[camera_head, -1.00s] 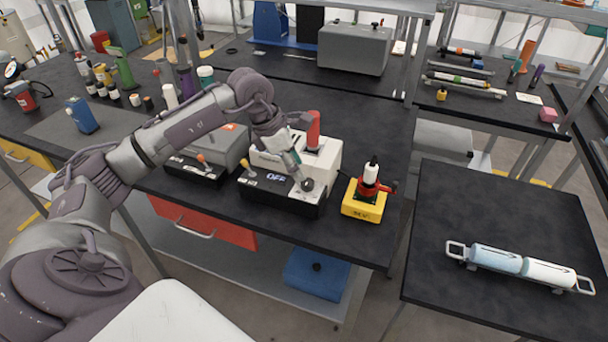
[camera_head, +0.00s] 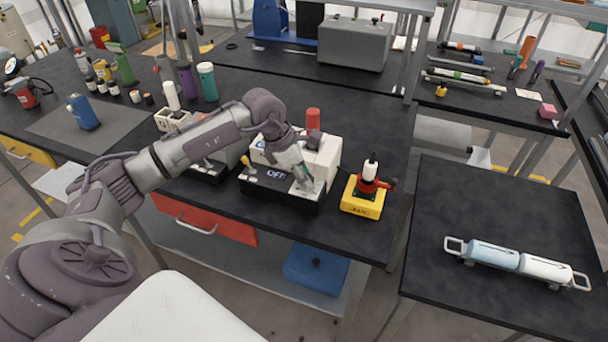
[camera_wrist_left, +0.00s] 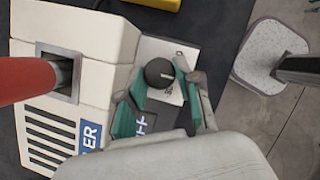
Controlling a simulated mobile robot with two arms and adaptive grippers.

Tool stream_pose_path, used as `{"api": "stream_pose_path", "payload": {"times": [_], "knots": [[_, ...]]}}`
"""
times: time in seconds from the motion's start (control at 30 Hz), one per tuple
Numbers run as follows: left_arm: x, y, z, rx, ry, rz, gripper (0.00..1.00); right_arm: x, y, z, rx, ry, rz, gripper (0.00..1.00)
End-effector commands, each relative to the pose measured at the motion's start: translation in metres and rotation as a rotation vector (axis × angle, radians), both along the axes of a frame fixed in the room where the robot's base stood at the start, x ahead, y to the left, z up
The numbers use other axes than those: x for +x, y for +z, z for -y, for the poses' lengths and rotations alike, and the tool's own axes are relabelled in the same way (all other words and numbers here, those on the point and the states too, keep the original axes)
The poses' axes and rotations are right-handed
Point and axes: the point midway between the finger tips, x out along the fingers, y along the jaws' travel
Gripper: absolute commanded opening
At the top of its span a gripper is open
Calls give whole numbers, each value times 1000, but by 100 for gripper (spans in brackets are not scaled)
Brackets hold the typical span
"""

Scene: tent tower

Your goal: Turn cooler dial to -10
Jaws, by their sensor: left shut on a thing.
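The cooler (camera_head: 326,165) is a white box with a dark front on the near bench, with a red cylinder (camera_head: 313,120) standing in its top. Its small screen (camera_head: 277,174) reads OFF. In the left wrist view the black round dial (camera_wrist_left: 159,73) sits on a light panel with marks that I cannot read. My left gripper (camera_head: 303,182) is at the cooler's front right corner and hides the dial in the head view. In the wrist view its teal fingers (camera_wrist_left: 158,88) are shut on the dial from both sides. My right gripper is not in view.
A yellow box (camera_head: 363,199) with a red and white fitting stands close right of the cooler. Another grey device (camera_head: 207,172) stands to its left, partly behind my arm.

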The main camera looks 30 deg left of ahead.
Motion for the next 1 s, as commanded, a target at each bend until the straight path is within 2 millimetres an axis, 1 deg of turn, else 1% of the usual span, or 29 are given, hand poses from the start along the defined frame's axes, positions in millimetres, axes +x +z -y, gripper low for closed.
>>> {"api": "stream_pose_path", "payload": {"times": [0.27, 0.47, 1.0], "knots": [[0, -1, 0, 2, 38, 1, 0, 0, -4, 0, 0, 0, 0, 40], [-1, -2, 1, 1, 145, 1, 0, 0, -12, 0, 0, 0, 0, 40], [-2, -3, 5, -1, 635, 4, 0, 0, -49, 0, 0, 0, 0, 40]]}}
